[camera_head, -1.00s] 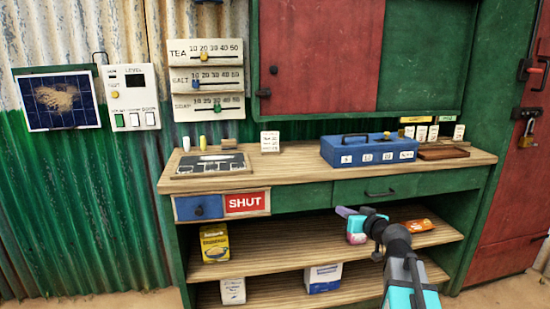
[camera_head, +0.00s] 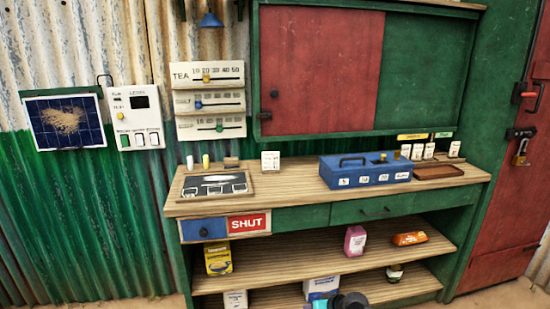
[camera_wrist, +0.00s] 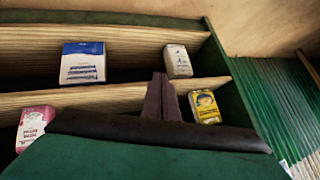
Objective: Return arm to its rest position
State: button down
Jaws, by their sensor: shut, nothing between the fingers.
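My gripper (camera_wrist: 158,97) shows in the wrist view as dark purple fingers, shut together and empty. The fingers point toward the shelves and appear apart from every packet. The yellow box (camera_head: 218,258) stands at that shelf's left.
The wooden counter (camera_head: 290,182) carries a blue cash box (camera_head: 366,169) and a dark board (camera_head: 215,186). A blue-and-white box (camera_head: 321,287) and a dark jar (camera_head: 395,273) stand on the lower shelf. An orange packet (camera_head: 409,239) lies on the upper shelf. A padlocked red door (camera_head: 500,220) is at the right.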

jog(key=s+a+f+g+p, duration=0.1)
jog(key=s+f+g+p, duration=0.2)
jog(key=s, duration=0.5)
jog(key=s+a+f+g+h+p, duration=0.1)
jog(key=s+f+g+p, duration=0.1)
jog(key=s+f, duration=0.45)
jog(key=s+a+f+g+p, duration=0.1)
jog(key=s+f+g+p, duration=0.15)
jog(key=s, duration=0.65)
jog(key=s+d+f+m+g+h+p, duration=0.1)
jog(key=s+d+g+h, duration=0.1)
jog(key=s, duration=0.6)
jog(key=s+d+f+m+g+h, duration=0.1)
jog(key=s+d+g+h, duration=0.1)
jog(key=s+d, duration=0.3)
jog(key=s, duration=0.3)
jog(key=shift+s+d+m+g+p, duration=0.2)
jog(key=shift+s+m+g+p, duration=0.1)
jog(key=shift+s+g+p, duration=0.1)
jog(key=shift+w, duration=0.15)
